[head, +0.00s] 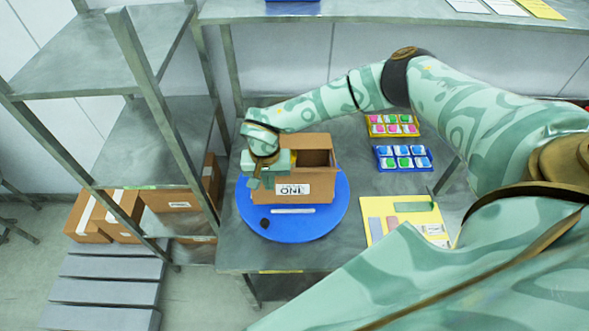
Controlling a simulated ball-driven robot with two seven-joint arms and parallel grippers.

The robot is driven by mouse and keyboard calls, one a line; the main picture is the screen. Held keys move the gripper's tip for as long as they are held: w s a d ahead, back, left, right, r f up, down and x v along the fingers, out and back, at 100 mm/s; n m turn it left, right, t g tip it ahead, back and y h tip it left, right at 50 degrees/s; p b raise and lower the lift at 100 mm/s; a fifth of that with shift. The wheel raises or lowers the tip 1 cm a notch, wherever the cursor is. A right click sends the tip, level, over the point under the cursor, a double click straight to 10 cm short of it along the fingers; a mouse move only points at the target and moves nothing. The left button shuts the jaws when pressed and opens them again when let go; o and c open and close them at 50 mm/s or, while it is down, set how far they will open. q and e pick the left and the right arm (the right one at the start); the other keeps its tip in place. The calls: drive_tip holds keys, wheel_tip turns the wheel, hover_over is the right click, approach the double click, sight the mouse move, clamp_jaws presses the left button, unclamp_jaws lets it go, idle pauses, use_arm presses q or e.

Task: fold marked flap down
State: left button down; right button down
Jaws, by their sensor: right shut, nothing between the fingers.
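An open brown cardboard box (315,187) stands on a round blue turntable (335,213) on the grey table. Its front wall bears a white label with upside-down black lettering. A brown panel stands up along the box's back edge. I cannot tell which flap is marked. My right gripper (255,182) is shut and empty at the box's left end, its fingers pointing down. The gripper and wrist hide the left end of the box; I cannot tell whether they touch it. My left gripper is not in view.
Two trays of colored pieces, one yellow (371,122) and one blue (381,166), lie right of the turntable. A yellow board (376,234) lies nearer. A small dark knob (265,223) sits on the turntable's front. A metal shelf rack (165,125) stands close on the left.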

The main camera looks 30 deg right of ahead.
drive_tip(key=w, duration=0.1)
drive_tip(key=w+d+b, duration=0.1)
drive_tip(key=b, duration=0.1)
drive_tip(key=shift+w+d+f, duration=0.25)
drive_tip(key=shift+w+d, duration=0.15)
drive_tip(key=w+d+b, duration=0.1)
drive_tip(key=w+b, duration=0.1)
drive_tip(key=w, duration=0.1)
drive_tip(key=shift+d, duration=0.4)
drive_tip(key=shift+w+d+r+b, duration=0.2)
drive_tip(key=shift+w+d+b, duration=0.05)
drive_tip(key=shift+w+b, duration=0.25)
drive_tip(key=shift+f, duration=0.1)
